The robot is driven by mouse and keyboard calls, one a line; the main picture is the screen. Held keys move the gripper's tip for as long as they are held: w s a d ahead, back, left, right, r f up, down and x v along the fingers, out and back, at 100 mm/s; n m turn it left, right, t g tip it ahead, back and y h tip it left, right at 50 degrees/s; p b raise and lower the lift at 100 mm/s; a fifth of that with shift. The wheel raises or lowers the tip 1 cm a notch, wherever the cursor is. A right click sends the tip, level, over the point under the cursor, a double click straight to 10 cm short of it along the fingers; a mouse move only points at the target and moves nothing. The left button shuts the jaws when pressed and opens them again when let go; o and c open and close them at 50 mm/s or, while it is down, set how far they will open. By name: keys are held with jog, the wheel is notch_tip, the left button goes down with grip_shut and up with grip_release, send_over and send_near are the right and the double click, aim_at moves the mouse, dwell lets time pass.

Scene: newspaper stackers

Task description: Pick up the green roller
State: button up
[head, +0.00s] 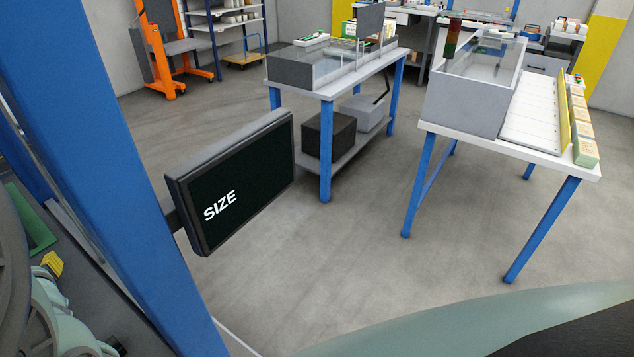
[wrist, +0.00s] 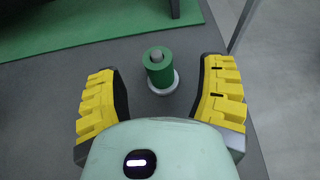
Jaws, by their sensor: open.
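The green roller (wrist: 159,70) stands upright on a pale round base (wrist: 166,88) on a dark grey surface in the wrist view. It has a grey knob on top. My gripper (wrist: 161,76) is open, with one yellow-padded finger on each side of the roller and a visible gap to both. Nothing is held. In the head view a small part of a yellow finger (head: 52,263) shows at the far left. The roller cannot be made out there.
A green mat (wrist: 100,28) lies beyond the roller, with a dark object on it. The surface ends at the right. In the head view a blue post (head: 125,150) and a screen reading SIZE (head: 240,185) stand close by. Two workbenches stand beyond, with open floor (head: 370,250) between.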

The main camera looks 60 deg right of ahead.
jog(key=shift+b+x, duration=0.35)
jog(key=shift+x, duration=0.85)
jog(key=shift+b+x, duration=0.3)
jog(key=shift+x, duration=0.6)
jog(key=shift+a+f, duration=0.1)
jog(key=shift+f, duration=0.05)
jog(key=shift+s, duration=0.1)
grip_shut()
